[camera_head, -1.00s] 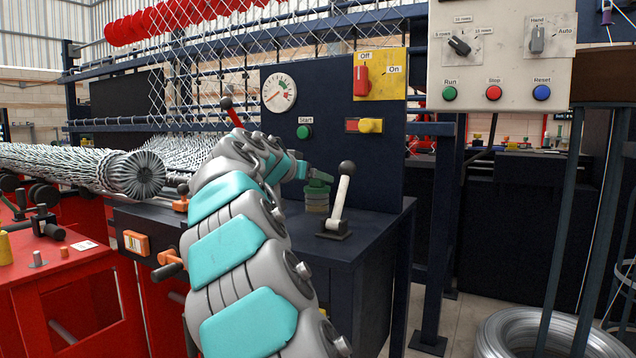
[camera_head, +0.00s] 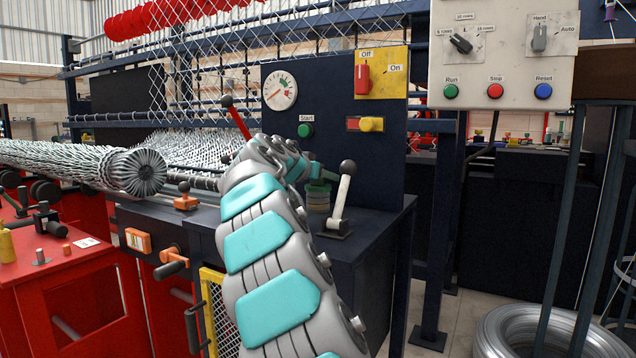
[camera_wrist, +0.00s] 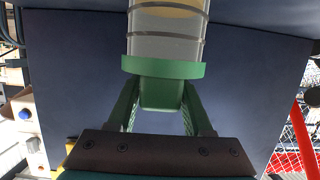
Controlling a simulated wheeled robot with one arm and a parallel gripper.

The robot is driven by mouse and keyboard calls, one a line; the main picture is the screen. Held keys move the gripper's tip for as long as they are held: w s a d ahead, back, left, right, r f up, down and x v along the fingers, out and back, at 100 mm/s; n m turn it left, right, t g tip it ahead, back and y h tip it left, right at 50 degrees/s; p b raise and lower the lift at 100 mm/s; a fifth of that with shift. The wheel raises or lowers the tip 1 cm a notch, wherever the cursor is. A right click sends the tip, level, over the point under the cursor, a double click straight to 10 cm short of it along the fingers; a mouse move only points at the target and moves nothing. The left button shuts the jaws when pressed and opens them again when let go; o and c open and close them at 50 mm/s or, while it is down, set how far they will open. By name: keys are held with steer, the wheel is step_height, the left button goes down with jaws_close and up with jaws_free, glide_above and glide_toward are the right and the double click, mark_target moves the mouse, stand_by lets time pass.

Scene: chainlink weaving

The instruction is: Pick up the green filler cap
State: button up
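The green filler cap (camera_wrist: 161,93) has a wide rim and a narrower block-shaped grip. It sits on a clear ringed cup (camera_wrist: 167,48) with yellowish contents, which appears upside down in the wrist view. My gripper (camera_wrist: 160,98) has its two green fingers on either side of the cap's grip. The fingertips appear to touch it just by the rim. In the head view, the cap (camera_head: 318,188) sits on the cup (camera_head: 318,203) on the dark cabinet top, partly hidden by my wrist. My gripper (camera_head: 324,175) reaches it from the left.
A black-knobbed white lever (camera_head: 341,200) stands close to the right of the cup. A dark upright panel (camera_head: 340,130) with a gauge, a green button and a red switch rises behind. A red lever (camera_head: 237,118) stands to the left. The cabinet top (camera_head: 375,225) is clear at the front right.

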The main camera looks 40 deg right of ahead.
jaws_close()
steer(key=shift+r, duration=0.2)
stand_by(0.3)
